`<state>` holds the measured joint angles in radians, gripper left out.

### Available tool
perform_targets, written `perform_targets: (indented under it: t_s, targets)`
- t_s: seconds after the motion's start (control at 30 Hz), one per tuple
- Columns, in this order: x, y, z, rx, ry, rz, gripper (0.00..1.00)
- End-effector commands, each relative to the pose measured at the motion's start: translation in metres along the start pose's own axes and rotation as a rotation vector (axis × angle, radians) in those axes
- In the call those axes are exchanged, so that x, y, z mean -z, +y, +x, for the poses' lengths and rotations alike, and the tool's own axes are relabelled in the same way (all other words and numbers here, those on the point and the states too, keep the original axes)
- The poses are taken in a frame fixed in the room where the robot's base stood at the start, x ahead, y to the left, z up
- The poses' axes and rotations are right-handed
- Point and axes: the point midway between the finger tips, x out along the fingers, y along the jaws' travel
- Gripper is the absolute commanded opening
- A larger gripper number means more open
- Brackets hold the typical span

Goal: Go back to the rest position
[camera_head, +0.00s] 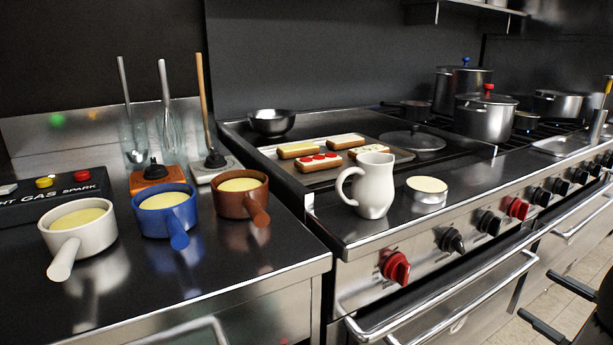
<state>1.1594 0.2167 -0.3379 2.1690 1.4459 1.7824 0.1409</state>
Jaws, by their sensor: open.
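My gripper (557,307) shows at the lower right edge of the view. Its two dark fingers are apart, with nothing between them. It is in front of the stove, over the floor side, and touches nothing that I can see. The rest of the gripper is mostly cut off by the picture edge.
A white pitcher (374,186) and a pale-topped round dish (427,190) stand near the stove's front edge. Handled pots in white (82,246), blue (166,222) and brown (233,204) stand on the left counter. Oven handles (460,300) and knobs (396,267) jut from the front.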

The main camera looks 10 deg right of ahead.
Motion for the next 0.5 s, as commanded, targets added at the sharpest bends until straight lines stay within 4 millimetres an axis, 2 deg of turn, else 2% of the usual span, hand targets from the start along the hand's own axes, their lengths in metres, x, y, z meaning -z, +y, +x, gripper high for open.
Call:
perform_targets:
  t_s: [0.07,0.17,0.2,0.27,0.3,0.4,0.5]
  targets:
    - [-0.020,0.006,0.020,-0.079,-0.006,-0.006,0.68]
    - [-0.057,0.029,0.059,-0.271,-0.009,-0.030,0.68]
    - [-0.077,0.044,0.076,-0.375,-0.011,-0.053,0.68]
    - [-0.109,0.071,0.098,-0.553,-0.012,-0.106,0.68]
    - [-0.131,0.091,0.109,-0.678,-0.012,-0.157,0.68]
    - [-0.180,0.137,0.118,-0.987,-0.022,-0.330,0.68]
    - [-0.222,0.171,0.111,-1.273,-0.049,-0.569,0.68]
